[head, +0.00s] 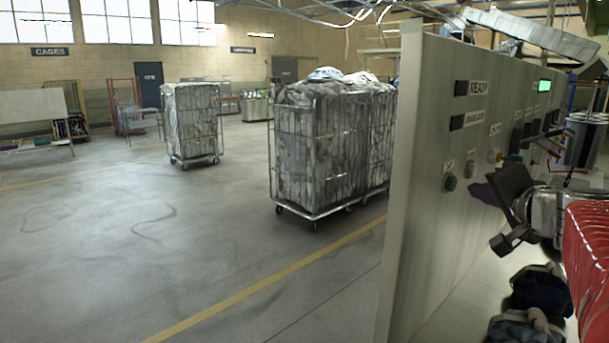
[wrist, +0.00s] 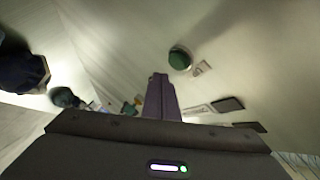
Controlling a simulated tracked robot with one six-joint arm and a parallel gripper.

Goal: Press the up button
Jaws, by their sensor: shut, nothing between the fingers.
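A pale upright control panel (head: 430,130) fills the right of the head view. On its lower left is a round green button (head: 450,182), with a pale button (head: 470,168) and an orange-tinted one (head: 495,157) to its right. Small labels sit above them, too small to read, so I cannot tell which is the up button. My gripper (head: 484,193) is in front of the panel, just right of the green button. In the wrist view my gripper (wrist: 160,80) is shut and empty. A green button (wrist: 180,58) with a small label lies just beyond its tips, apparently apart from them.
The panel also bears READY (head: 478,88) and other signs, a lit green display (head: 545,86) and several switches. Dark cloth items (head: 540,295) lie below my arm. Wire cages of laundry (head: 318,150) stand on open floor to the left.

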